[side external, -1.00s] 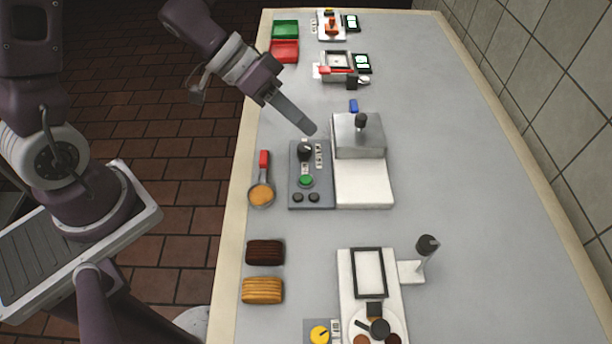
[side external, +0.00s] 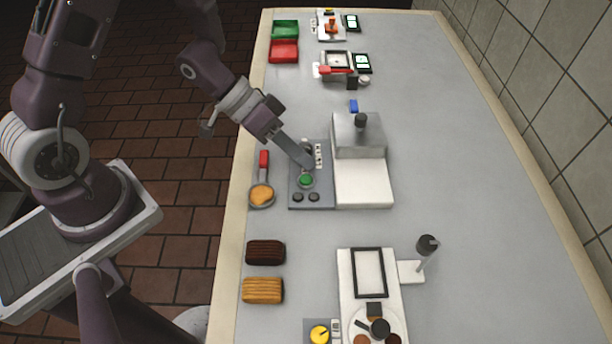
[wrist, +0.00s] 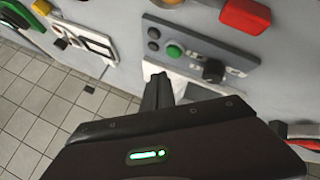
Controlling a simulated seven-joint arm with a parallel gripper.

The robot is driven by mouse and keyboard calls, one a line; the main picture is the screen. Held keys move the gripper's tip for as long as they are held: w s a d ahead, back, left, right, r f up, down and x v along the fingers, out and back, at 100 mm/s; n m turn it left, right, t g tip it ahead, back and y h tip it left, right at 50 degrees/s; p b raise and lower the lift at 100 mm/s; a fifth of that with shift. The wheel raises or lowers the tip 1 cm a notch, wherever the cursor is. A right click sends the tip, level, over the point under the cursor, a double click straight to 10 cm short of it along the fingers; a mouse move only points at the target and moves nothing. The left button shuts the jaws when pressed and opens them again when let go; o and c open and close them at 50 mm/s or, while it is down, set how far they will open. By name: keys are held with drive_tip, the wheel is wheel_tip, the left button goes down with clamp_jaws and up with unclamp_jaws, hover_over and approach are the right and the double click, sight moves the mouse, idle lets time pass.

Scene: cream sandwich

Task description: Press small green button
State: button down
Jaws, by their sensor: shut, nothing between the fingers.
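The small green button (side external: 306,180) sits on a grey control panel (side external: 322,200), in front of a black knob and behind two dark buttons (side external: 306,197). It also shows in the wrist view (wrist: 174,50). My gripper (side external: 310,167) is shut and empty, its fingers slanting down over the panel. In the side view the fingertips are close to the button's far edge and partly cover the black knob. In the wrist view the fingertips (wrist: 157,78) appear just off the panel, below the button. I cannot tell the exact gap, but the button's top is visible.
A metal press (side external: 358,135) on a white base stands right of the panel. A red-handled scoop (side external: 262,193) lies to its left. Brown (side external: 265,252) and tan (side external: 263,290) blocks lie nearer. The table's right side is clear.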

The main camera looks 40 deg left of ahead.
drive_tip(key=shift+f, duration=1)
drive_tip(key=shift+f, duration=0.15)
idle(1.2)
drive_tip(key=shift+f, duration=0.25)
drive_tip(key=shift+f, duration=0.45)
idle(0.5)
drive_tip(key=shift+r, duration=0.85)
drive_tip(key=shift+r, duration=0.1)
drive_tip(key=shift+r, duration=2.4)
